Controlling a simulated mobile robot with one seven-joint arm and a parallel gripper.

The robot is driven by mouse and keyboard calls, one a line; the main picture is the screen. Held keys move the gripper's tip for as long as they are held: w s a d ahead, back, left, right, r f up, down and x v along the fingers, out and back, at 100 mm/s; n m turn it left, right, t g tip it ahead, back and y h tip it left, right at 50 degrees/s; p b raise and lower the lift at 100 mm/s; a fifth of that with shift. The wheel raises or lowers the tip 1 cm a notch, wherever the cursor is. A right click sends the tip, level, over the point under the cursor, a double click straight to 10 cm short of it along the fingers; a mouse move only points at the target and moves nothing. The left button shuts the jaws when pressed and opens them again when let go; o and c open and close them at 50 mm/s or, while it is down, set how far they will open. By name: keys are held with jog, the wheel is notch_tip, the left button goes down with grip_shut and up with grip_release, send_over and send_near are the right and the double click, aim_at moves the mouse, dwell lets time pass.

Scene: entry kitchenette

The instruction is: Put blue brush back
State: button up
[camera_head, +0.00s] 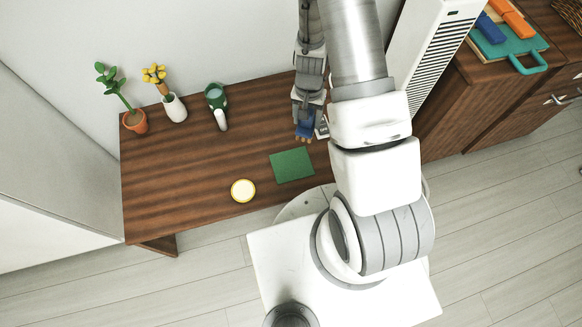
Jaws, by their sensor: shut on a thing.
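My gripper (307,112) points down over the right part of the wooden table, at the end of my arm. It is shut on a small blue thing with a pale lower end, which I take to be the blue brush (305,129). Much of the brush is hidden by the gripper. I cannot tell whether it touches the table (190,150). A flat green square (291,164) lies on the table just in front of the gripper, apart from the brush.
A round yellow-rimmed disc (243,190) lies near the table's front edge.

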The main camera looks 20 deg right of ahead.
jog(key=s+d+f+m+b, duration=0.1)
jog(key=d+f+m+b, duration=0.6)
jog(key=f+m+b, duration=0.2)
jog(key=shift+d+f+m, duration=0.15)
jog(key=shift+f+m, duration=0.4)
jog(key=shift+m, duration=0.65)
jog(key=a+f+b, duration=0.1)
jog(key=a+f, duration=0.1)
jog(key=a, duration=0.2)
jog(key=a+f+b, duration=0.1)
jog(key=a+f, duration=0.2)
jog(key=a, duration=0.1)
jog(key=a+f+b, duration=0.1)
jog(key=a+f, duration=0.1)
jog(key=a, duration=0.2)
jog(key=shift+w+f, duration=0.2)
jog(key=shift+w, duration=0.2)
jog(key=shift+d+f+b, duration=0.15)
jog(key=shift+f+b, duration=0.75)
jog(key=shift+f, duration=0.7)
jog(key=shift+f, duration=0.1)
jog(key=o, duration=1.2)
jog(key=shift+f, duration=0.15)
